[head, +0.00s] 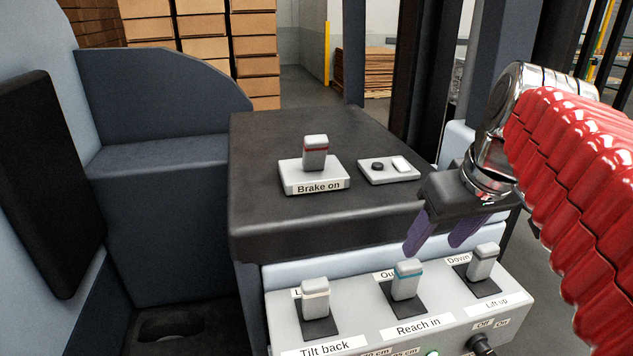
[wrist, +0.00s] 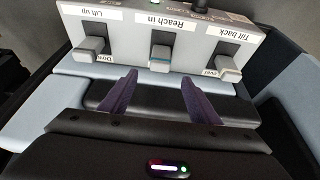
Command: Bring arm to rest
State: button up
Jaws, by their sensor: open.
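My gripper (head: 432,238) is at the right in the head view, on the red-sleeved arm. Its two purple fingers point down above the lever panel, close behind the blue-marked lever. In the wrist view, the fingers (wrist: 150,95) are apart with nothing between them. The panel (head: 350,322) carries a "Tilt back" lever (head: 315,299), a blue-marked "Reach in" lever (head: 406,280) and a "Lift up" lever (head: 482,263). The wrist view shows these levers upside down, with the "Reach in" lever (wrist: 159,58) ahead of the gap between the fingers.
A dark console top (head: 270,150) holds a red-marked "Brake on" lever (head: 316,153) and a small button plate (head: 388,170). A knob (head: 480,345) marked Off and On and a lit green lamp (head: 432,353) sit low on the panel. Stacked cardboard boxes (head: 200,40) stand behind.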

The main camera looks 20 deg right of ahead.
dwell(0.4)
jog(key=shift+m+t+h, duration=0.4)
jog(key=shift+m+t, duration=0.1)
jog(key=shift+m, duration=0.4)
jog(key=a+f, duration=0.3)
jog(key=f, duration=0.1)
jog(key=s+a+f, duration=0.1)
jog(key=a+f, duration=0.2)
jog(key=f, duration=0.1)
jog(key=a+f, duration=0.2)
jog(key=f, duration=0.2)
jog(key=shift+s+a+f, duration=0.3)
jog(key=shift+s+a, duration=0.05)
jog(key=shift+a, duration=0.05)
jog(key=shift+s+a+f+n+y, duration=0.15)
jog(key=shift+s+a+n, duration=0.15)
jog(key=shift+a, duration=0.6)
jog(key=shift+s+a+f+n+y, duration=0.2)
jog(key=shift+a+n, duration=0.25)
jog(key=shift+a, duration=0.4)
jog(key=shift+s+a+f+n+y, duration=0.2)
jog(key=shift+a+n, duration=0.15)
jog(key=shift+a, duration=0.55)
